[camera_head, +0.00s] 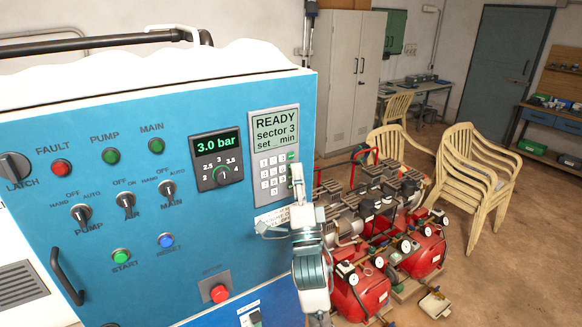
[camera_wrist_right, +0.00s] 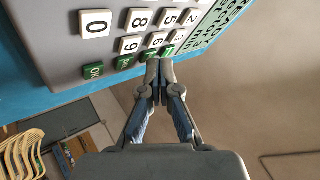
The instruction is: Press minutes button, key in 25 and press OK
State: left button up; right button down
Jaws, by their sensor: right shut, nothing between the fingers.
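The grey keypad panel (camera_head: 273,150) is at the right of the blue cabinet front. Its display (camera_head: 274,127) reads READY, sector 3, set _ min. White number keys (camera_wrist_right: 96,23) and a row of green keys show in the right wrist view. The green OK key (camera_wrist_right: 93,70) is at the end of that row. My right gripper (camera_head: 296,172) is shut and empty, at the keypad's right edge. In the wrist view its fingertips (camera_wrist_right: 160,68) are by the green keys farthest from OK; I cannot tell whether they touch. My left gripper is out of view.
The cabinet front (camera_head: 110,205) also carries a 3.0 bar gauge display (camera_head: 216,144), switches, lamps, a red button (camera_head: 219,293) and a black handle (camera_head: 66,276). Red compressors (camera_head: 365,290) stand on the floor to the right, with stacked chairs (camera_head: 474,175) beyond.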

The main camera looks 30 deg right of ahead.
aim_at(273, 161)
jog(key=shift+s+y, duration=0.3)
jog(key=shift+s, duration=0.25)
jog(key=a+r, duration=0.1)
jog(key=a+r+p, duration=0.1)
jog(key=a, duration=0.2)
jog(key=shift+s+a+r+p, duration=0.2)
jog(key=shift+a+r+p, duration=0.1)
jog(key=shift+a+r, duration=0.1)
jog(key=shift+w+d, duration=0.15)
jog(key=shift+w+d, duration=0.1)
jog(key=shift+w, duration=0.15)
